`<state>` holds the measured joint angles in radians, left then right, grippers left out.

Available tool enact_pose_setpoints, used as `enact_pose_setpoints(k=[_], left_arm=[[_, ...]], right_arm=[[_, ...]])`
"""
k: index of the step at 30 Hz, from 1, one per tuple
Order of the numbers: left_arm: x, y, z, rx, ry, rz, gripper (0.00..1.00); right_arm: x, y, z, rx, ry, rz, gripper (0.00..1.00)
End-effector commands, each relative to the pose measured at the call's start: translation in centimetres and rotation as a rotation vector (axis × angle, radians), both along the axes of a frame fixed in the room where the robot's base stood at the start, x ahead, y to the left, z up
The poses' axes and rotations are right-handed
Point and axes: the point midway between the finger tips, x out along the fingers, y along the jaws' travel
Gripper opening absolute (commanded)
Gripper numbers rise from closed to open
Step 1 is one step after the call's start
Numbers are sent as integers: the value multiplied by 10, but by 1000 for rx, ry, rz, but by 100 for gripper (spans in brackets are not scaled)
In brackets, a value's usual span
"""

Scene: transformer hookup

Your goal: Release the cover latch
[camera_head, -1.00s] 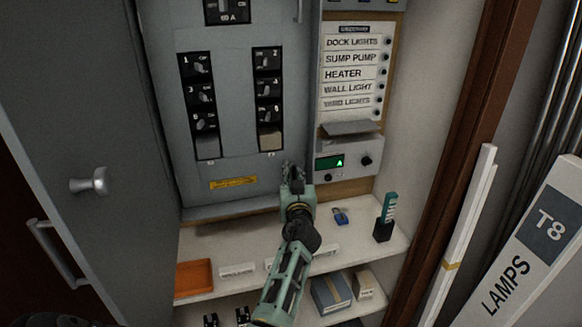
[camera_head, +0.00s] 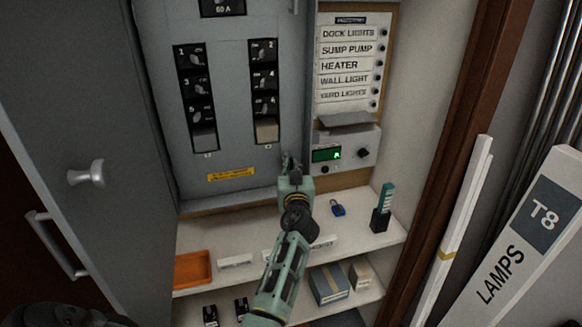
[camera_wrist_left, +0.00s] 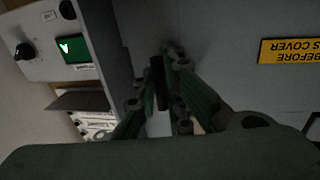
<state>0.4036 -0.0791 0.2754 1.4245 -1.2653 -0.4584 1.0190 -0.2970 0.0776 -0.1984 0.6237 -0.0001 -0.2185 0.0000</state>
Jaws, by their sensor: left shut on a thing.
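The grey breaker panel cover (camera_head: 233,140) stands upright in the cabinet, with two columns of black breakers and a yellow label (camera_head: 231,174). My left gripper (camera_head: 288,160) is at the cover's lower right edge. In the left wrist view its fingers (camera_wrist_left: 160,88) are closed on a small dark piece, which looks like the cover latch (camera_wrist_left: 157,72). The fingers hide most of that piece, so I cannot tell whether it has turned. The cover sits flat, with no gap seen.
Right of the cover is a box with a green display (camera_head: 327,155) and a knob. Below, the shelf (camera_head: 225,222) holds an orange tray (camera_head: 192,268), a blue padlock (camera_head: 337,208) and a black holder (camera_head: 380,220). The open grey door (camera_head: 75,130) stands at left.

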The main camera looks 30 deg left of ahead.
Motion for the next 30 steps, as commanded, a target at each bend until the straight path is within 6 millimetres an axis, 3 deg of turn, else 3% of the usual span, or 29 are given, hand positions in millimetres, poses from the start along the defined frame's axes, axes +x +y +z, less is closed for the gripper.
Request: enact_pose_setpoints(k=[10,30], left_arm=[[0,0,3,124,143,-1,0],[1,0,4,535,623,0,0]], right_arm=[[0,5,10,5,1,-1,40],[-6,-4,34,-6,11,4,40]])
